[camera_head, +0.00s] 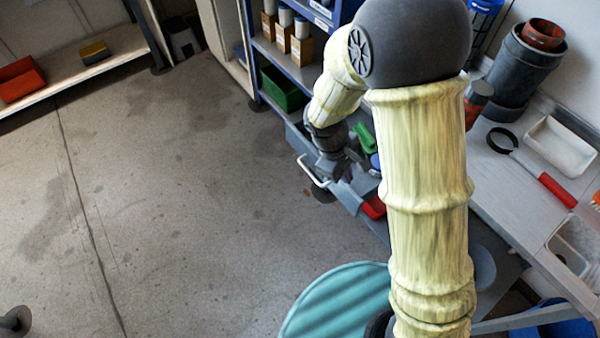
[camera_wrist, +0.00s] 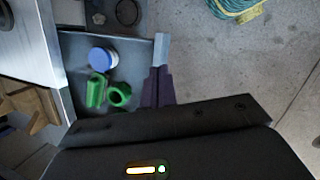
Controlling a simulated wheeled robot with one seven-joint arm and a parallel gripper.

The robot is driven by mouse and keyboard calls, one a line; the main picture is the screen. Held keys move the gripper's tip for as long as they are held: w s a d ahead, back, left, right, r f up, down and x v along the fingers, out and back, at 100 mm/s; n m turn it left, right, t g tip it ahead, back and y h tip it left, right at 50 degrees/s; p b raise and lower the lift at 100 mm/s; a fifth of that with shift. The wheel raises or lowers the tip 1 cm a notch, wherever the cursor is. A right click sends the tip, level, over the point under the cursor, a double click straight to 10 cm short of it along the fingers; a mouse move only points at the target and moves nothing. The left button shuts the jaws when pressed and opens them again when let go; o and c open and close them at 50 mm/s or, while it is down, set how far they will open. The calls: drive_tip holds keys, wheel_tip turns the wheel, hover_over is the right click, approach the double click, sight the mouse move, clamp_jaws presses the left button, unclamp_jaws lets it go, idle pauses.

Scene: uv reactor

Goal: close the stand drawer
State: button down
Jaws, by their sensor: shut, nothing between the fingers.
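The stand drawer (camera_head: 350,197) is open, sticking out from under the worktop with its white bar handle (camera_head: 311,171) toward the open floor. In the wrist view, the drawer's grey front wall (camera_wrist: 162,48) and inside show. It holds a blue-lidded jar (camera_wrist: 103,60) and green parts (camera_wrist: 97,92). My gripper (camera_head: 332,168) is at the drawer's front, near the handle. In the wrist view, the dark fingers of my gripper (camera_wrist: 157,86) are together and empty, at the front wall. I cannot tell whether they touch it. The handle is not clear in the wrist view.
The worktop (camera_head: 515,195) on the right holds a white tray (camera_head: 560,146) and a red-handled tool (camera_head: 557,190). A blue shelf with boxes (camera_head: 300,47) stands behind the drawer. A teal round surface (camera_head: 335,305) is at the front. The floor (camera_head: 190,200) left of the drawer is clear.

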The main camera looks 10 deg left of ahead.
drive_tip(key=s+a+f+n+t+h+p, duration=0.1)
drive_tip(key=s+a+f+n+t, duration=0.1)
drive_tip(key=a+n, duration=0.5)
drive_tip(key=s+a+f+n+t+h+p, duration=0.1)
drive_tip(key=a+f+n+t, duration=0.4)
drive_tip(key=a, duration=0.8)
drive_tip(key=shift+s+f+n+h+p, duration=0.3)
drive_tip(key=shift+s+f+n+p, duration=0.3)
drive_tip(key=shift+n, duration=0.6)
drive_tip(key=w+d+f+p, duration=0.2)
drive_tip(key=w+d+f, duration=0.3)
drive_tip(key=w+d, duration=0.2)
drive_tip(key=shift+w+d+f, duration=0.2)
drive_tip(key=shift+w+f, duration=0.1)
drive_tip(key=shift+w, duration=0.65)
drive_tip(key=shift+w, duration=0.1)
